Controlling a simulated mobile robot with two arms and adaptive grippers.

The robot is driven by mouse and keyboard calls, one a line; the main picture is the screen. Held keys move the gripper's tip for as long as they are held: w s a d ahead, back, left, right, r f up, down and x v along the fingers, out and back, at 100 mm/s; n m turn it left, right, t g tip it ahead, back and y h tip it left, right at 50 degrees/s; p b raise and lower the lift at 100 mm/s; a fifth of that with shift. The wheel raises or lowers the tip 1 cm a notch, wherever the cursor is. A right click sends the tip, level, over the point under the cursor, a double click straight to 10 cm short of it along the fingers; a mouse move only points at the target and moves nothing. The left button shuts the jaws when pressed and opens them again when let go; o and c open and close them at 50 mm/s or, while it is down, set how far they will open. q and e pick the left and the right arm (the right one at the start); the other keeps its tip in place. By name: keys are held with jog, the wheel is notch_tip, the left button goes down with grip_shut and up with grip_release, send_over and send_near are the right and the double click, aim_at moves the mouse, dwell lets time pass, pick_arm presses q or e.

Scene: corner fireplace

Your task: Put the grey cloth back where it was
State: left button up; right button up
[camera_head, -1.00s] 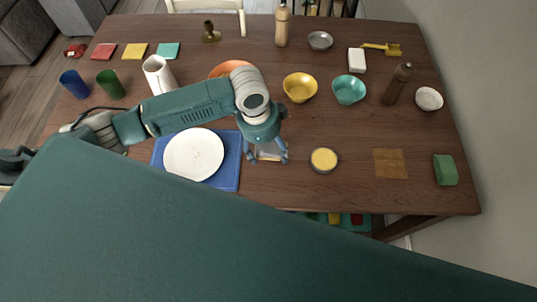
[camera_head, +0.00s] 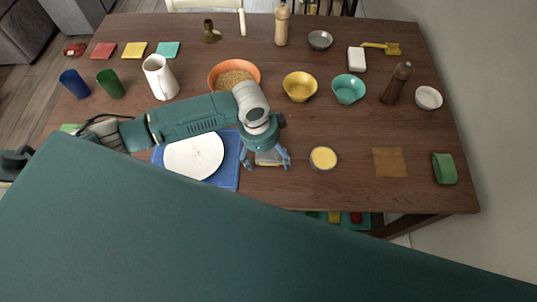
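My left gripper (camera_head: 267,164) points down over the table (camera_head: 345,195), just right of the blue mat (camera_head: 230,178). Its two fingers are spread apart. A small flat pale grey piece (camera_head: 268,158) shows between the fingers; it looks like the grey cloth, but the gripper covers part of it. I see no grip on it, and I cannot tell whether the fingers touch it. My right gripper is not in view.
A white plate (camera_head: 194,157) lies on the blue mat. A tin with yellow contents (camera_head: 323,158) and a brown square (camera_head: 390,162) are to the right. Orange (camera_head: 233,74), yellow (camera_head: 300,87) and teal (camera_head: 348,90) bowls stand behind. The table between tin and brown square is clear.

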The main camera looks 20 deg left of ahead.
aim_at(262, 156)
pick_arm(q)
notch_tip(262, 156, up, 12)
jog(key=a, duration=0.1)
jog(key=shift+s+a+b, duration=0.3)
jog(key=shift+a+b, duration=0.05)
dwell(0.6)
